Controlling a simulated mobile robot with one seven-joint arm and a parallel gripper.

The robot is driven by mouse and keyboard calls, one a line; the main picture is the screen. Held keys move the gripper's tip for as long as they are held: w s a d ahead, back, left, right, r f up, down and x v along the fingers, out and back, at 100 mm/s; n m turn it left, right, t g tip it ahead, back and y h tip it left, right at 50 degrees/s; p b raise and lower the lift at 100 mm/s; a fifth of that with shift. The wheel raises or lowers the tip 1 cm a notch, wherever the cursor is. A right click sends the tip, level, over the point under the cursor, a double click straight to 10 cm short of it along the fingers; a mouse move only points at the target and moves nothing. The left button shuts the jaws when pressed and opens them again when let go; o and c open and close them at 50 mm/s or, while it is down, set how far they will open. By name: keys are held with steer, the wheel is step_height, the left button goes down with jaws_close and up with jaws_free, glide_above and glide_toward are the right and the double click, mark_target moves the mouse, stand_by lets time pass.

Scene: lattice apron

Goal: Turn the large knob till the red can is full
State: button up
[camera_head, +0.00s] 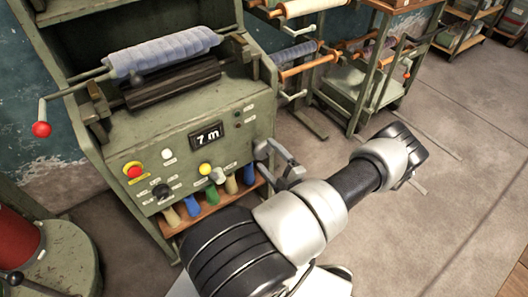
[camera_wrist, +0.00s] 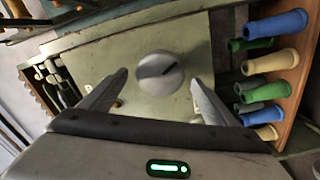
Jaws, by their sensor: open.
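A large round grey knob (camera_wrist: 160,72) with a dark pointer line sits on the green panel in the wrist view. A grey knob (camera_head: 217,175) also shows on the machine's front in the head view. My gripper (camera_head: 270,166) is open, in front of the machine's lower right. In the wrist view its fingers (camera_wrist: 158,80) appear on either side of the knob; I cannot tell whether they touch it. A red cylinder (camera_head: 15,240), possibly the red can, stands on a green base at the lower left, partly cut off. Its fill cannot be seen.
A display (camera_head: 207,136) reads "7 m". A red button (camera_head: 134,170), a black knob (camera_head: 162,191) and a yellow button (camera_head: 205,169) are on the panel. Colored rolls (camera_wrist: 265,91) line a shelf beside it. A red-ended crank (camera_head: 41,129) juts out left. Floor at right is clear.

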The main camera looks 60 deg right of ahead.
steer(key=p+v, duration=0.1)
steer(key=v, duration=1.3)
